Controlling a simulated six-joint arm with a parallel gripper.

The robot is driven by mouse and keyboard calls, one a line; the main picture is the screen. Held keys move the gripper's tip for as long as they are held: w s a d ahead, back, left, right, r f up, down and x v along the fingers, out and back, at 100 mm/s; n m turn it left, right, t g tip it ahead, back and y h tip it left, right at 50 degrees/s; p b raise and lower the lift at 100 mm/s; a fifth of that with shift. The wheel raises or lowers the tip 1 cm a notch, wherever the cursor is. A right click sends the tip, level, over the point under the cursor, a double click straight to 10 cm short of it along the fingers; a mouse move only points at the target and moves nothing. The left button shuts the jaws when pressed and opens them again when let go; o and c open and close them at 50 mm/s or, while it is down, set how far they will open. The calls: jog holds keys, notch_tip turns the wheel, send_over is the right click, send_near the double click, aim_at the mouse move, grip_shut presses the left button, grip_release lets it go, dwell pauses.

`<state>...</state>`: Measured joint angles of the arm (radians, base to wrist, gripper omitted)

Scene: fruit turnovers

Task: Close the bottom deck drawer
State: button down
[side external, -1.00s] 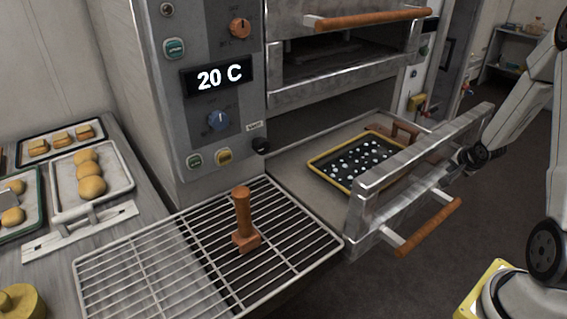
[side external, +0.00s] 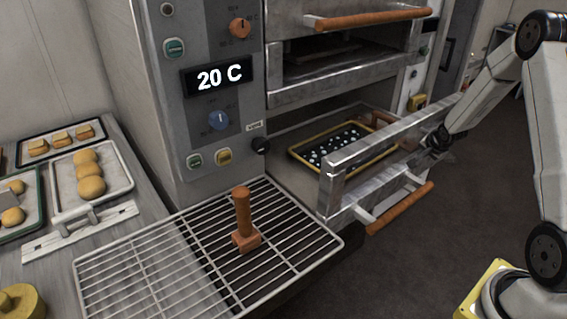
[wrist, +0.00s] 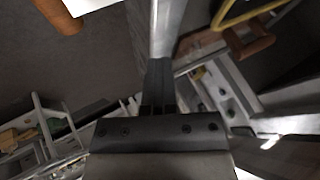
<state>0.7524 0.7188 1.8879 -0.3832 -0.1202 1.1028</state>
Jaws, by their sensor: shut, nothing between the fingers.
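The bottom deck drawer (side external: 345,196) of the oven is partly open in the side view, with its metal front standing out from the oven body. Its wooden handle bar (side external: 400,208) sits low on the outer face. A black tray with a yellow rim (side external: 294,155) and pale dots lies inside the drawer. My gripper (side external: 436,140) is shut and empty, at the right part of the drawer front, seemingly against it. In the wrist view my shut fingers (wrist: 159,75) meet the metal edge of the drawer front (wrist: 166,30).
A wire rack (side external: 130,262) with a wooden-handled tool (side external: 243,215) stands left of the drawer. Trays of pastries (side external: 116,178) lie on the far-left counter. The upper deck (side external: 350,62) is above the drawer. Open floor lies in front.

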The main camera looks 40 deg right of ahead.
jog(key=w, duration=2.3)
jog(key=shift+s, duration=0.2)
jog(key=shift+s, duration=1.7)
jog(key=shift+s+a+r, duration=0.1)
jog(key=shift+s+r, duration=0.1)
jog(key=shift+s, duration=0.05)
jog(key=v, duration=0.9)
jog(key=shift+a+r, duration=0.15)
jog(key=shift+r, duration=0.05)
jog(key=shift+s, duration=0.15)
